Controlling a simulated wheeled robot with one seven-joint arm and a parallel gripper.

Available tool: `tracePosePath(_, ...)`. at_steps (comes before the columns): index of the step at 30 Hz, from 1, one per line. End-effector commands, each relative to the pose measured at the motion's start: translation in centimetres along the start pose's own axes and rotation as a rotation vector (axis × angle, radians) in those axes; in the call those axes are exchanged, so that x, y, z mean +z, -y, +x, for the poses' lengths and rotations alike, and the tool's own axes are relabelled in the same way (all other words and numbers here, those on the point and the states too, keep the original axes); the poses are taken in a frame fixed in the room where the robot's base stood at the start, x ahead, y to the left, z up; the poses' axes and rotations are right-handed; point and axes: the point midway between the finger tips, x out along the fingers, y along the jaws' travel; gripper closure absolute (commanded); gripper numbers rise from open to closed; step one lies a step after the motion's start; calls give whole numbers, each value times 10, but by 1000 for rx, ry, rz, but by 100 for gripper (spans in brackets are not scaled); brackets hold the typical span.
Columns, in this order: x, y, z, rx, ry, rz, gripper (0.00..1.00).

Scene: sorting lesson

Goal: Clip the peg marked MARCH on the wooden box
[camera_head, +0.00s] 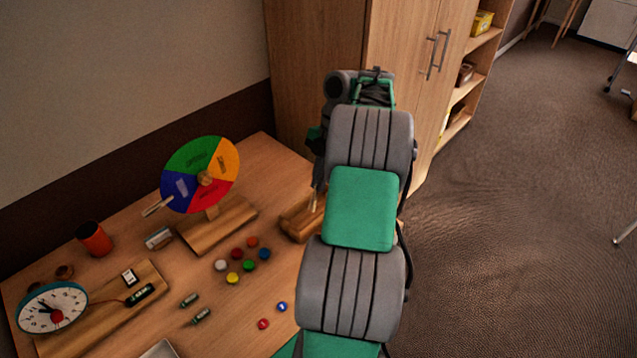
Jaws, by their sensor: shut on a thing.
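The wooden box (292,224) sits on the table at its right side, partly hidden behind my arm. My gripper (317,187) points down just above the box and is mostly hidden by my arm. It is shut on a small pale wooden piece that looks like a peg (313,202), at the box's upper edge. No marking on it can be read, and I cannot tell whether it touches the box. Another wooden peg (157,205) is on the lower left rim of the coloured season wheel (200,174).
Several coloured counters (249,265) lie in front of the wheel. Two batteries (201,315), a red cup (94,238), a clock (52,307) and a wooden board (105,325) are further left. A tall cabinet (318,50) stands behind the table.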

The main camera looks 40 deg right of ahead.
Motion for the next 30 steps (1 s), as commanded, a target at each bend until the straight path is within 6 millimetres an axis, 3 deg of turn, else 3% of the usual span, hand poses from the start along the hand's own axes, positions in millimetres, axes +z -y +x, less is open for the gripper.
tracePosePath(15, 0, -1, 49, 2, 1, 4, 100)
tracePosePath(30, -1, -1, 50, 2, 1, 5, 100)
